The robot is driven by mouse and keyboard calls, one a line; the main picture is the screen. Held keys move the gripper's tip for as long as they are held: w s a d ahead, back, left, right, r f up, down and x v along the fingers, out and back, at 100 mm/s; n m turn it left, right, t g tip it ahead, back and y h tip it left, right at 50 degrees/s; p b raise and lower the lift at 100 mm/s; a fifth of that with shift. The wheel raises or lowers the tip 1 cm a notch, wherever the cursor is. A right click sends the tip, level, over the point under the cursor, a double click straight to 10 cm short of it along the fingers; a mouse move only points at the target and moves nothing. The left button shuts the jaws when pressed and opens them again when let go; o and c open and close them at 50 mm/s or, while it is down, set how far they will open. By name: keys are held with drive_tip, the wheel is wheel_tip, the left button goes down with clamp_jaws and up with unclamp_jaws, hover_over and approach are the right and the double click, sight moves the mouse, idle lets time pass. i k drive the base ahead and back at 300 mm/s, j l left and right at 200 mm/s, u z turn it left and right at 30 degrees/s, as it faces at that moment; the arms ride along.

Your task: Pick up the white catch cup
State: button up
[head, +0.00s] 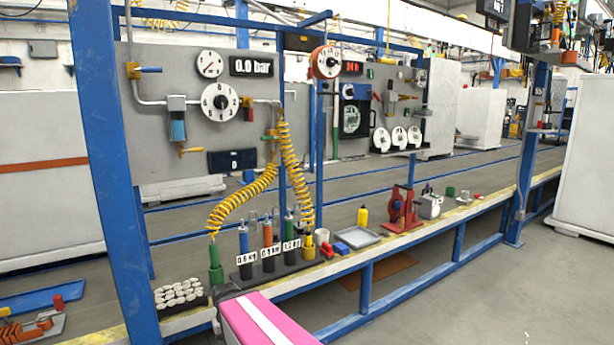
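A small white cup (322,237), which looks like the catch cup, stands on the bench ledge near the middle of the head view. It is just right of the dark rack of cylinders and behind a small red part. Its lower part is partly hidden by the things in front of it.
The rack (272,272) holds several coloured cylinders with weight labels. Yellow coiled hoses (291,170) hang above it. A blue post (108,170) rises left.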

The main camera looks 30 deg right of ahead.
sight(322, 238)
drive_tip(key=k+l+z, duration=0.1)
drive_tip(key=z, duration=0.75)
drive_tip(key=j+z, duration=0.3)
drive_tip(key=i+l, duration=0.2)
drive_tip(key=l, duration=0.15)
drive_tip(key=i+l, duration=0.15)
drive_tip(key=l, duration=0.25)
drive_tip(key=i+l+u, duration=0.15)
drive_tip(key=l, duration=0.25)
drive_tip(key=i+l+u, duration=0.15)
drive_tip(key=l, duration=0.25)
drive_tip(key=i+l+u, duration=0.1)
drive_tip(key=l, duration=0.35)
drive_tip(key=i+l+u, duration=0.15)
drive_tip(key=l, duration=0.3)
drive_tip(key=u, duration=0.6)
drive_tip(key=i+j, duration=0.15)
drive_tip(key=j, duration=0.15)
drive_tip(key=i+j, duration=0.15)
drive_tip(key=j, duration=0.1)
